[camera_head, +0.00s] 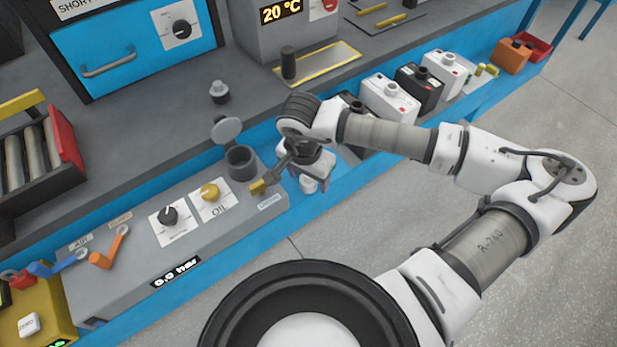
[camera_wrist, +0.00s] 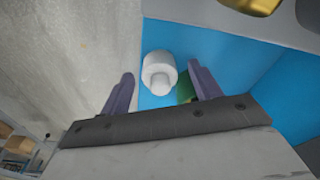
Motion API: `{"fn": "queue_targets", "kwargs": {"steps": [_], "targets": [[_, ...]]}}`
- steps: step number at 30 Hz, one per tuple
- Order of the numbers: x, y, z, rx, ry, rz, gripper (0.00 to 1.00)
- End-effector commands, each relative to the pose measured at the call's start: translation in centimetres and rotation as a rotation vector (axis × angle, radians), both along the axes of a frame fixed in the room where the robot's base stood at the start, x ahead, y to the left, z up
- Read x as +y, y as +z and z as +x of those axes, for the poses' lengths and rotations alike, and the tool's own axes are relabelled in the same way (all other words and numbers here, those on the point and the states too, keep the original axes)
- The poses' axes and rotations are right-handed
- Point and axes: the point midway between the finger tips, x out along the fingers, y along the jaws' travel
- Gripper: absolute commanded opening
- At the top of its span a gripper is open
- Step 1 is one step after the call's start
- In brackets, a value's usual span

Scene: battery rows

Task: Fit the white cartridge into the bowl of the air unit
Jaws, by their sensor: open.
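The white cartridge (camera_wrist: 158,70) is a small cylinder with a narrower end, over the blue strip in the wrist view. It lies between my gripper's (camera_wrist: 161,72) two purple fingers, with visible gaps on both sides. My gripper is open. In the head view, my gripper (camera_head: 309,172) hangs at the bench's front edge, right of the air unit, and a white piece of the cartridge (camera_head: 308,186) shows below it. The air unit (camera_head: 120,262) is a long grey box. Its dark round bowl (camera_head: 240,162) is open on top, with a grey round lid (camera_head: 226,130) raised behind it.
A yellow lever (camera_head: 265,186) sits between the bowl and my gripper. A small grey fitting (camera_head: 219,91) stands behind. White and black boxes (camera_head: 389,97) line the bench at right.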

Motion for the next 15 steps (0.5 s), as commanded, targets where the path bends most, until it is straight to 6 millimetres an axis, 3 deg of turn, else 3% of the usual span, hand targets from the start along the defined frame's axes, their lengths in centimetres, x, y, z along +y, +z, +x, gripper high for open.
{"fn": "queue_targets", "kwargs": {"steps": [8, 15], "targets": [[0.0, -0.4, 0.06, -0.001, 0.0, 0.0, 0.63], [-0.01, -0.37, 0.06, -0.001, 0.0, -0.001, 0.31]]}}
